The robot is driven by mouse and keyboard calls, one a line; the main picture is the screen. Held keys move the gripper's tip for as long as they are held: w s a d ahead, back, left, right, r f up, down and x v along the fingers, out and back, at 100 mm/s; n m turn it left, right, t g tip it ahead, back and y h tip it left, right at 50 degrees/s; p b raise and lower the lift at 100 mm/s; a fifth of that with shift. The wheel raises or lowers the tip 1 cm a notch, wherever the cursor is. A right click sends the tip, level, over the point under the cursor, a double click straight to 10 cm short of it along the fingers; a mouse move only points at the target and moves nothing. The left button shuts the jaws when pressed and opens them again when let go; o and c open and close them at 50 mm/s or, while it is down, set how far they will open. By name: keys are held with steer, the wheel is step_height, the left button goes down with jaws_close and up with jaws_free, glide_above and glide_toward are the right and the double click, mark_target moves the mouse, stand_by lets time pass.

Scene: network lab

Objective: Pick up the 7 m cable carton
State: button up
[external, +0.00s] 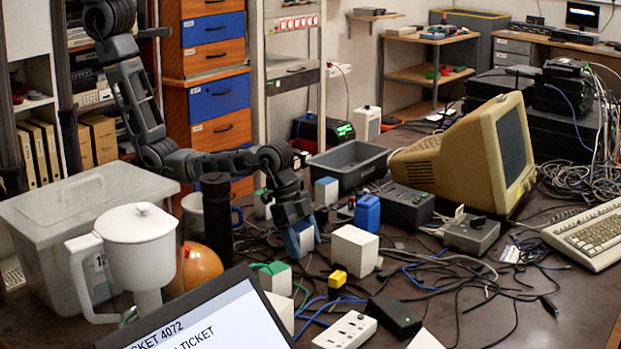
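My gripper (293,212) points down among small cartons in the middle of the cluttered table. A carton with blue and white faces (305,238) is right at its fingertips; I cannot tell whether the fingers grip it. Other cartons stand nearby: a plain white one (354,252) just to the right, a white one with a blue top (326,191) behind, and a white and green one (275,278) in front. No length label is readable, so I cannot tell which carton is the 7 m one.
A grey open bin (348,160) stands behind the cartons. A white jug (140,250), an orange round object (200,266) and a dark cylinder (216,216) stand to the left. A laptop screen (215,318) is in front. Loose cables and a beige monitor (445,160) fill the right.

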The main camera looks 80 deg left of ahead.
steer(key=c, duration=0.8)
steer(key=shift+r, duration=0.1)
